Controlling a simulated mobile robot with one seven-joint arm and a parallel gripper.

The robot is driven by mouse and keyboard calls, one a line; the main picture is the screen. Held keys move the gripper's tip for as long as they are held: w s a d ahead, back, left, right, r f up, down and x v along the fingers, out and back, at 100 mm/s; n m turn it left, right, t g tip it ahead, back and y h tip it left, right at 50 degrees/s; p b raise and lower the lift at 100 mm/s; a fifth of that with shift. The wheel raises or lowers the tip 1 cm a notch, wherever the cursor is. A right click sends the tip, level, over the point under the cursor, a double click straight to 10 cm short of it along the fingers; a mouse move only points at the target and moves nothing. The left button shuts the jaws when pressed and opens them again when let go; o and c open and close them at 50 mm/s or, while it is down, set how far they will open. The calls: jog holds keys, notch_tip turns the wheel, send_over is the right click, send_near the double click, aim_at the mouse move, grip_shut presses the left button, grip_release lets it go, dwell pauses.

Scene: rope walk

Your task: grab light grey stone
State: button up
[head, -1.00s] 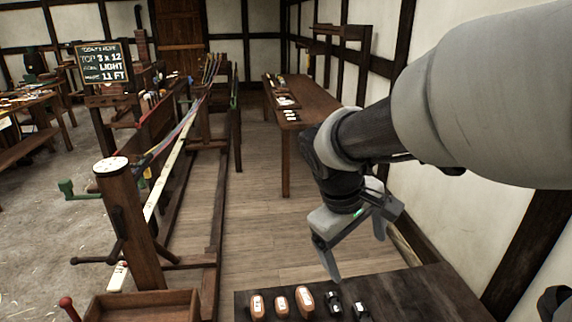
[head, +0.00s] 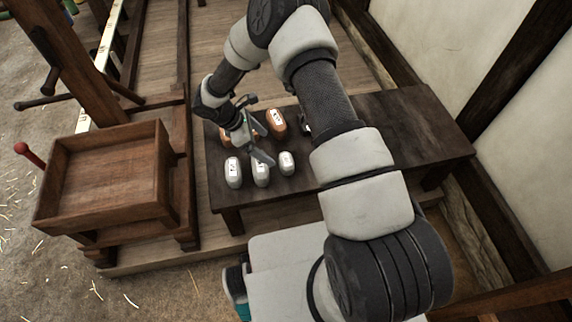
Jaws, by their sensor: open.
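Several light grey stones with small labels stand in a front row on the dark wooden table: a left one (head: 233,173), a middle one (head: 261,177) and a right one (head: 287,163). My gripper (head: 261,150) is open and points down over the row. One finger covers the upper part of the middle grey stone in the picture. I cannot tell how high the fingers are above it, or whether they touch it. No stone is visibly held.
Behind the row are orange-brown stones, one clear (head: 275,122) and others partly hidden by my gripper. A dark stone (head: 305,123) is partly hidden by my arm. An open wooden box (head: 103,185) stands left. The table's right part (head: 420,125) is bare.

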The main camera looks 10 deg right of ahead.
aim_at(285, 159)
jog(key=b+x, duration=0.1)
jog(key=x, duration=0.8)
jog(key=shift+d+f+b, duration=0.2)
jog(key=shift+f+b, duration=0.1)
jog(key=shift+f, duration=0.05)
jog(key=shift+w+b+x, duration=0.2)
jog(key=shift+b+x, duration=0.15)
jog(key=shift+x, duration=1.05)
jog(key=shift+w+b+x, duration=0.2)
jog(key=shift+b+x, duration=0.15)
jog(key=shift+x, duration=1)
jog(key=c, duration=1.3)
jog(key=shift+c, duration=0.4)
jog(key=shift+r, duration=0.1)
